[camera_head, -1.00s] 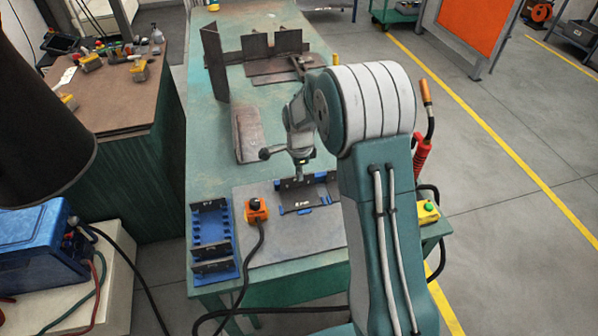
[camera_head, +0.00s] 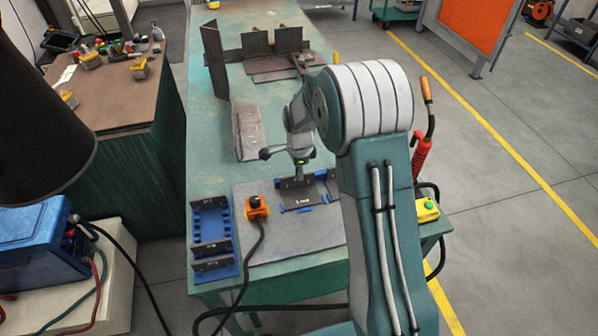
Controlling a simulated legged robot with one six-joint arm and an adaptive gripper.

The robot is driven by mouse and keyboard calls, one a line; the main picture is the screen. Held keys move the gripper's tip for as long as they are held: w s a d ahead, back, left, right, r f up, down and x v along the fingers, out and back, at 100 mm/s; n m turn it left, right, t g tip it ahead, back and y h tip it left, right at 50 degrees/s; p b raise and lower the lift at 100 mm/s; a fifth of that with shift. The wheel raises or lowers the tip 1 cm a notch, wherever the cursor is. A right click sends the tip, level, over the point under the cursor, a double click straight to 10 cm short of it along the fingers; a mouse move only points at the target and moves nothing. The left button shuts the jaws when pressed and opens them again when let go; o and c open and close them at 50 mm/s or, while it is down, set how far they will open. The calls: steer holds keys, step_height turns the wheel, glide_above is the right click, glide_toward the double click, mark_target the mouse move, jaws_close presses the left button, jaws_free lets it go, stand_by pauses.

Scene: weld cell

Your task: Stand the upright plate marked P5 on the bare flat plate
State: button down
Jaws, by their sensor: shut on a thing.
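My gripper (camera_head: 300,174) points down and is shut on a dark upright plate (camera_head: 289,186); its marking is too small to read. The plate stands on edge at the far side of a dark flat plate (camera_head: 300,205) with a small white mark. I cannot tell whether the two plates touch. Blue pieces show around the flat plate's edges. My fingertips are small and partly merge with the dark plate.
A blue rack (camera_head: 211,222) holding dark plates stands to the left. An orange-based black button (camera_head: 256,207) with a cable sits between. A rusty flat plate (camera_head: 247,135) and upright brown plates (camera_head: 215,65) lie farther back. A yellow box with a green button (camera_head: 427,210) is right.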

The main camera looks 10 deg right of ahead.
stand_by(0.4)
steer(key=c, duration=0.7)
jaws_free()
steer(key=shift+r, duration=3.95)
